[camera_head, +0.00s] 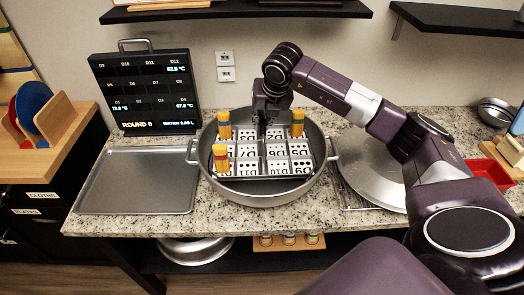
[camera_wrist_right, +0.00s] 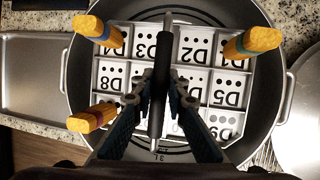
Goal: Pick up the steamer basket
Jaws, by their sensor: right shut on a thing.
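The steamer basket (camera_head: 262,177) is a dark-rimmed tray with white cells marked with dots and D labels. It sits inside the wide grey stockpot (camera_head: 262,197); it also shows in the right wrist view (camera_wrist_right: 197,69). Three yellow-orange pieces with coloured bands stand in its cells: back left (camera_head: 224,125), back right (camera_head: 297,123) and front left (camera_head: 221,158). My right gripper (camera_head: 264,120) points down over the basket's middle. My left gripper is out of view.
A flat grey tray (camera_head: 137,182) lies left of the pot, before a black display panel (camera_head: 146,92) reading ROUND 0. A round metal lid (camera_head: 372,178) lies to the right, partly behind my arm. A red bin (camera_head: 490,172) is far right. Black shelves (camera_head: 235,10) hang above.

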